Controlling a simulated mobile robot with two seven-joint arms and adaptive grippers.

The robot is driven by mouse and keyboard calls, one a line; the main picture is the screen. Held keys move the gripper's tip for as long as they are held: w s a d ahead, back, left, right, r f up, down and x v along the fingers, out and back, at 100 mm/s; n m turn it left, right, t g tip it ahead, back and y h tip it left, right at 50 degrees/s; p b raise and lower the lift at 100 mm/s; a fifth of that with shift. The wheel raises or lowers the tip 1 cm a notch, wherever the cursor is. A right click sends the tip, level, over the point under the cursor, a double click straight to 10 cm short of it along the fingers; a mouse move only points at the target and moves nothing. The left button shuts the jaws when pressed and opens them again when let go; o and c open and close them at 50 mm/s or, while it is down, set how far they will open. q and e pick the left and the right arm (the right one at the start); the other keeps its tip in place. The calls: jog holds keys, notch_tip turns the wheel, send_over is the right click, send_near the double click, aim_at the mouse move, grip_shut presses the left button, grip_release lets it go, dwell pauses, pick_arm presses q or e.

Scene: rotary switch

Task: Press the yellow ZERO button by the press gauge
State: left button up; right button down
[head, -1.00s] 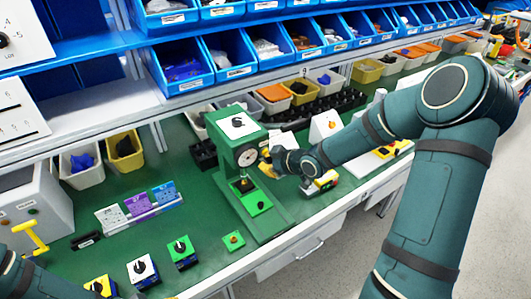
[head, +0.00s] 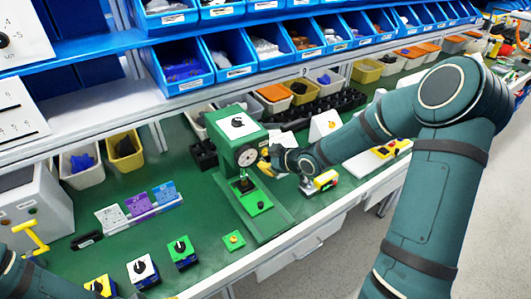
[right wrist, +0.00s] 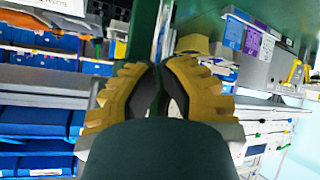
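The green press (head: 226,128) stands on the bench with its round gauge (head: 247,157) facing the front right. My right gripper (head: 264,163) has its yellow fingers just right of the gauge, very close to it; contact cannot be told. In the right wrist view the fingertips (right wrist: 157,68) meet, with nothing visible held. I cannot make out a yellow ZERO button by the gauge; the fingers may hide it. My left arm (head: 15,277) shows only at the lower left edge, and its gripper is out of view.
A small green box with an orange-yellow top (head: 234,240) sits in front of the press. Knob boxes, including a white one (head: 142,270), line the front edge. A yellow-and-grey device (head: 322,181) is right of the gripper. Blue bins (head: 180,75) hang behind.

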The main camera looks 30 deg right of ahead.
dwell(0.5)
jog(key=shift+s, duration=0.8)
jog(key=shift+s+d+p, duration=0.15)
jog(key=shift+s+p, duration=0.1)
jog(key=shift+s, duration=1)
jog(key=shift+s+d+p, duration=0.1)
jog(key=shift+s+p, duration=0.1)
jog(key=shift+s, duration=1.05)
